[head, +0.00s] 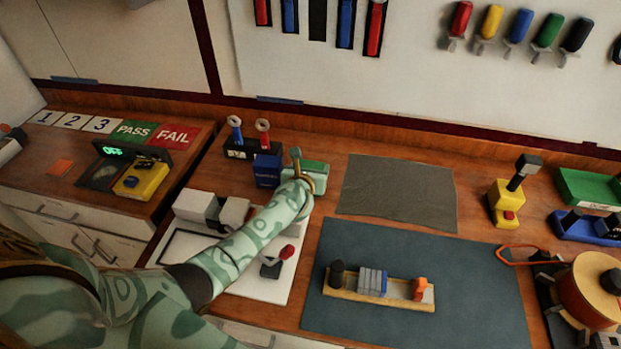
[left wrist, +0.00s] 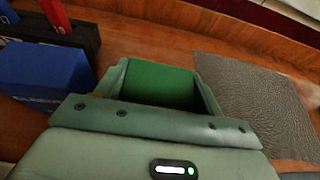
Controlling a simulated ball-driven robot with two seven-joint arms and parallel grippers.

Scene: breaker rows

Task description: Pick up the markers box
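A small blue box (head: 267,170) with a pale label too small to read surely stands behind the workbench's white board. It also shows at the left of the left wrist view (left wrist: 42,75). A green box (head: 313,168) stands just right of it. My left gripper (head: 298,165) reaches down at the green box, its hand partly covering it. In the left wrist view the green box (left wrist: 158,85) lies between my left fingers, which stand apart, with a dark gap by the right finger. A firm grip is not visible. My right gripper is not in view.
A dark holder (head: 240,153) with blue and red-handled tools stands behind the blue box. A grey mat (head: 398,192) lies to the right, clear. A blue-grey mat (head: 450,290) bears a wooden rail with parts. A yellow tool (head: 503,205) stands farther right.

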